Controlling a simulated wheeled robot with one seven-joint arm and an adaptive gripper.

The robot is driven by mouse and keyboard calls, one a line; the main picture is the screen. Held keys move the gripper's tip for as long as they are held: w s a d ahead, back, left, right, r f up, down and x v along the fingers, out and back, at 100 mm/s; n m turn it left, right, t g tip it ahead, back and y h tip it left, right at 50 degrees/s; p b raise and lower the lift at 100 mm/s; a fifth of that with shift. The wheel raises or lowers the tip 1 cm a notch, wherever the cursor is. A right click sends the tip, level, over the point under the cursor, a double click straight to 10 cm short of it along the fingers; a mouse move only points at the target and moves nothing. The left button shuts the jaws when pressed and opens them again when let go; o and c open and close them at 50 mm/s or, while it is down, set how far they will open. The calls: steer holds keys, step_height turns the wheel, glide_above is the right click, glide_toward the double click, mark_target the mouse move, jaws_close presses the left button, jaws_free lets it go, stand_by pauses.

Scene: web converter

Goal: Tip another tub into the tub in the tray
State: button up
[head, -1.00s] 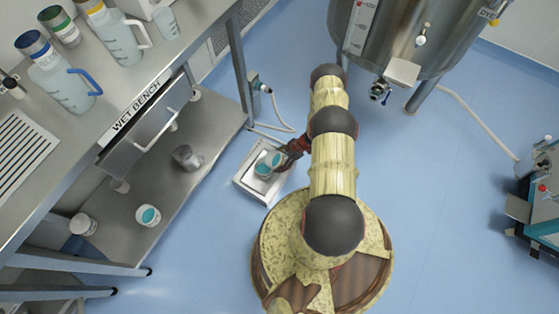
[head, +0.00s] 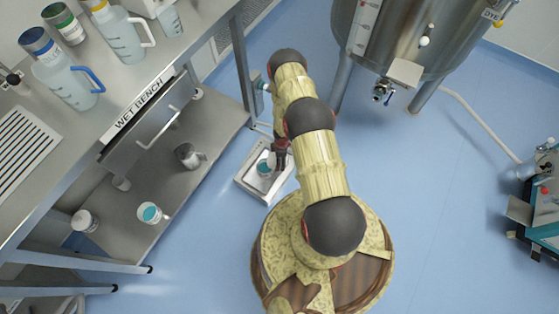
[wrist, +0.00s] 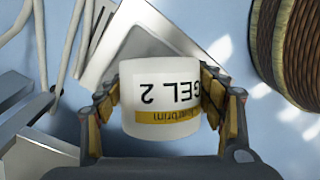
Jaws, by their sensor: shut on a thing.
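My gripper (wrist: 170,105) is shut on a white tub (wrist: 160,90) marked "GEL 2" with a yellow band, its lettering upside down in the wrist view. In the head view my gripper (head: 278,158) is over the right part of the pale tray (head: 252,190) on the floor. A tub with teal contents (head: 264,168) stands in the tray, just left of my gripper. The held tub is mostly hidden in the head view, so its tilt is unclear. The tray's metal edge (wrist: 103,65) shows behind the held tub in the wrist view.
The wet bench (head: 150,95) stands at the left. Its lower shelf (head: 120,215) carries another teal-filled tub (head: 150,213), a white container (head: 84,221) and a metal cup (head: 188,155). A steel tank (head: 405,45) stands behind. Blue floor is open at the right.

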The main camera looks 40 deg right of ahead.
steer(key=shift+w+a+r+g+h, duration=0.25)
steer(key=shift+r+g+h, duration=0.3)
steer(key=shift+h, duration=0.3)
steer(key=shift+w+a+r+g+h, duration=0.15)
steer(key=shift+a+r+g+h, duration=0.2)
steer(key=shift+g+h, duration=0.4)
steer(key=shift+w+a+r+g+h, duration=0.2)
steer(key=shift+a+r+g+h, duration=0.15)
steer(key=shift+h, duration=0.4)
steer(key=shift+w+a+r+g+h, duration=0.25)
steer(key=shift+g+h, duration=0.2)
steer(key=shift+h, duration=0.3)
steer(key=shift+s+d, duration=0.1)
